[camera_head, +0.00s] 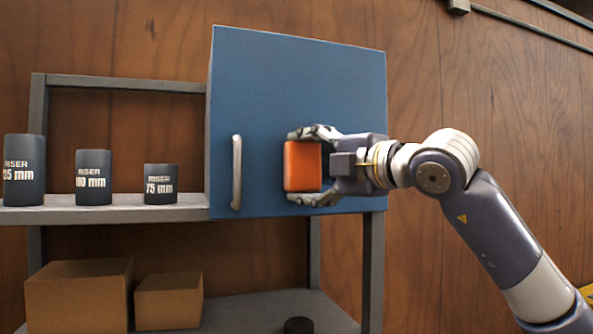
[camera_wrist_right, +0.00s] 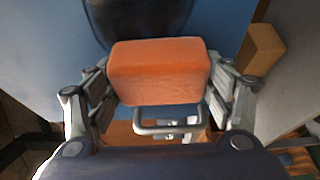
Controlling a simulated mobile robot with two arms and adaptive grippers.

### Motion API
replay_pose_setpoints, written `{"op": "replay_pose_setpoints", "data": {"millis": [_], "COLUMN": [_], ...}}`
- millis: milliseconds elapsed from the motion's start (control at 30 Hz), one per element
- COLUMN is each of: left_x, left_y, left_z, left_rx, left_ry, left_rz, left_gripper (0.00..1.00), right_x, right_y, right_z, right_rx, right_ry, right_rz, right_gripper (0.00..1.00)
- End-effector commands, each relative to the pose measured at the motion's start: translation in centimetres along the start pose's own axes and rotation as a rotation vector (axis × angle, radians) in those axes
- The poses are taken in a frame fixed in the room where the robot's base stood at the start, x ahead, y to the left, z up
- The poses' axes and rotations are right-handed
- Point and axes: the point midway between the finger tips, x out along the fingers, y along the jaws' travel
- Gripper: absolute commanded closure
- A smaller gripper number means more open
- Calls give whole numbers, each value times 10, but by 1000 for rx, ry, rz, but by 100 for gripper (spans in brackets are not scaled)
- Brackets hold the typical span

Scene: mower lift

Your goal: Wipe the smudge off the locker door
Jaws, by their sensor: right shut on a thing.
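The blue locker door (camera_head: 290,80) stands on the shelf unit, with a grey vertical handle (camera_head: 236,172) at its left. My right gripper (camera_head: 316,166) is shut on an orange block-shaped sponge (camera_head: 302,166) in front of the door's lower right part. In the right wrist view the orange sponge (camera_wrist_right: 160,72) sits between both fingers, and the door handle (camera_wrist_right: 168,128) shows below it. A dark smudge (camera_wrist_right: 137,18) shows on the blue door just above the sponge there. In the head view no smudge shows. Whether the sponge touches the door I cannot tell. My left gripper is not in view.
Several dark riser cylinders (camera_head: 94,178) stand on the upper shelf (camera_head: 120,213) left of the door. Two cardboard boxes (camera_head: 78,297) and a small dark disc (camera_head: 299,325) are on the lower shelf. A wooden wall (camera_head: 430,90) is behind.

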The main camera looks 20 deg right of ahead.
Motion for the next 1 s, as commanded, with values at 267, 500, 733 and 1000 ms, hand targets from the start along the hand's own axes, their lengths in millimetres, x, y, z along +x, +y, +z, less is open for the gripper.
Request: {"op": "replay_pose_setpoints", "data": {"millis": [267,500,733,1000], "left_x": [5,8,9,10], "left_y": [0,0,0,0], "left_z": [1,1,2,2], "left_rx": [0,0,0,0], "left_ry": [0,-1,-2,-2], "left_rz": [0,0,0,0], "left_gripper": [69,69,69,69], "right_x": [-7,-12,-18,-21], "right_y": [0,-1,0,0], "right_z": [15,29,46,55], "right_rx": [0,2,1,1], "right_ry": [0,-2,-1,-1], "right_rz": [0,-1,0,0], "right_gripper": [45,45,45,45]}}
